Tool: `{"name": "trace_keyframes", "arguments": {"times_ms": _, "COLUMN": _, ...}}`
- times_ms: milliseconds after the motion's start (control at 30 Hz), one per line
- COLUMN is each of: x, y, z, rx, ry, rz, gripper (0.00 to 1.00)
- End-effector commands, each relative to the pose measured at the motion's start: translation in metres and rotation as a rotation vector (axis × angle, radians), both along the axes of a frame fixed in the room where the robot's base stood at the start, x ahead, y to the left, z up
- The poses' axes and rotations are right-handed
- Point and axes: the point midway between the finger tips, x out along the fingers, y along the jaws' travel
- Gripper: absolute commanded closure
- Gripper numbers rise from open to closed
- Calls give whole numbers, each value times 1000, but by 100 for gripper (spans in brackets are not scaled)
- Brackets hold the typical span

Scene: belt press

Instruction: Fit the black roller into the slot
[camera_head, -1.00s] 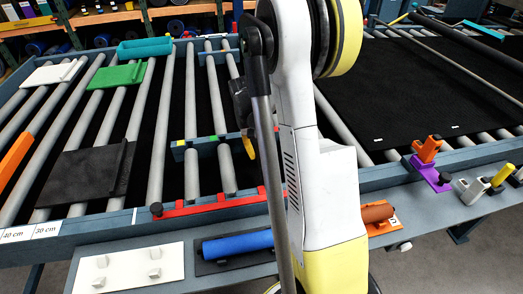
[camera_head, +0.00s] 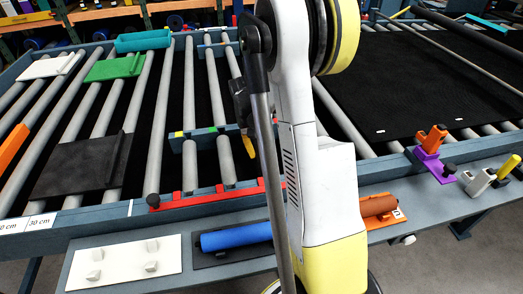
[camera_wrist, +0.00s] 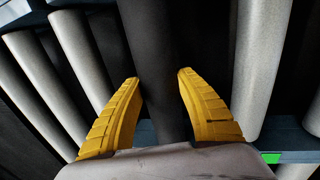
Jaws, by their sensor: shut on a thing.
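The black roller (camera_wrist: 155,65) runs lengthwise between the two yellow fingers of my gripper (camera_wrist: 158,100) in the wrist view. The fingers are shut on its sides. Its far end leaves the top of that view, so I cannot see its ends. In the head view my white arm hides the roller; only a yellow finger (camera_head: 248,146) shows beside it, over the conveyor. A blue crossbar (camera_head: 207,133) with a yellow mark lies left of that finger, across the grey rollers. I cannot tell whether the black roller touches a slot.
A red rail (camera_head: 195,200) lies along the frame's near edge. A blue roller (camera_head: 236,236) on a black holder, a white pegged plate (camera_head: 125,262) and a brown roller (camera_head: 378,205) sit on the front shelf. A black plate (camera_head: 80,168) and green plate (camera_head: 115,67) lie on the conveyor.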

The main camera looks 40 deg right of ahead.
Motion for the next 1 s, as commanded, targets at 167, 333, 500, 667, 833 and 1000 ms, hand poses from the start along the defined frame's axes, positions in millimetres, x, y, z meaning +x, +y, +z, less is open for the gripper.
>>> {"name": "trace_keyframes", "arguments": {"times_ms": 167, "x": 0, "y": 0, "z": 0, "rx": 0, "ry": 0, "rz": 0, "gripper": 99}}
{"name": "trace_keyframes", "arguments": {"times_ms": 333, "x": 0, "y": 0, "z": -3, "rx": 0, "ry": 0, "rz": 0, "gripper": 99}}
{"name": "trace_keyframes", "arguments": {"times_ms": 500, "x": 0, "y": 0, "z": -6, "rx": 0, "ry": 0, "rz": 0, "gripper": 99}}
{"name": "trace_keyframes", "arguments": {"times_ms": 667, "x": 0, "y": 0, "z": -9, "rx": 0, "ry": 0, "rz": 0, "gripper": 99}}
{"name": "trace_keyframes", "arguments": {"times_ms": 833, "x": 0, "y": 0, "z": -12, "rx": 0, "ry": 0, "rz": 0, "gripper": 99}}
{"name": "trace_keyframes", "arguments": {"times_ms": 1000, "x": 0, "y": 0, "z": -15, "rx": 0, "ry": 0, "rz": 0, "gripper": 99}}
